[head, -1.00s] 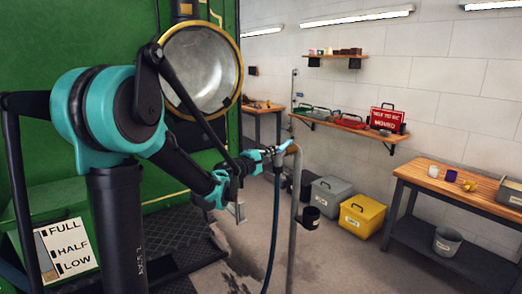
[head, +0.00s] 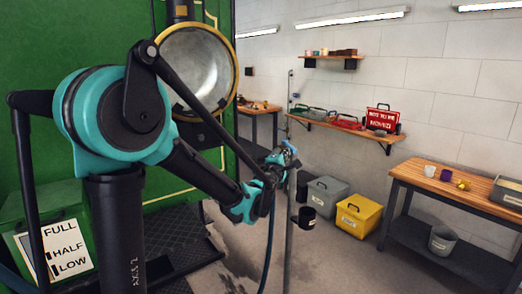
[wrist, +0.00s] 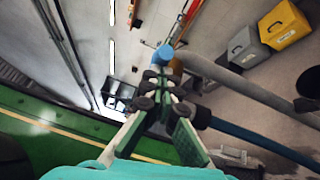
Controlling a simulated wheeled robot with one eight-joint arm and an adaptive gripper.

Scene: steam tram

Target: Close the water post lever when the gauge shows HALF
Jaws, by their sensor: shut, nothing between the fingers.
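The water post (head: 290,215) is a thin grey upright pipe right of my arm, with a blue hose (head: 268,245) hanging beside it. A blue piece, probably the lever (head: 291,149), shows at its top, partly hidden by my gripper (head: 280,158). In the wrist view my gripper (wrist: 163,75) is shut and empty, its tips close to the blue end (wrist: 163,52) of the grey pipe (wrist: 225,78). I cannot tell whether they touch. The gauge plate (head: 56,250) at lower left reads FULL, HALF and LOW with black marks; its level is not clear.
A green tram side with a large round lamp (head: 195,68) stands at left. A black cup (head: 304,218) is on the post. Grey and yellow bins (head: 357,216), a wall shelf (head: 345,132) and a workbench (head: 450,190) stand at right. The floor between is clear.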

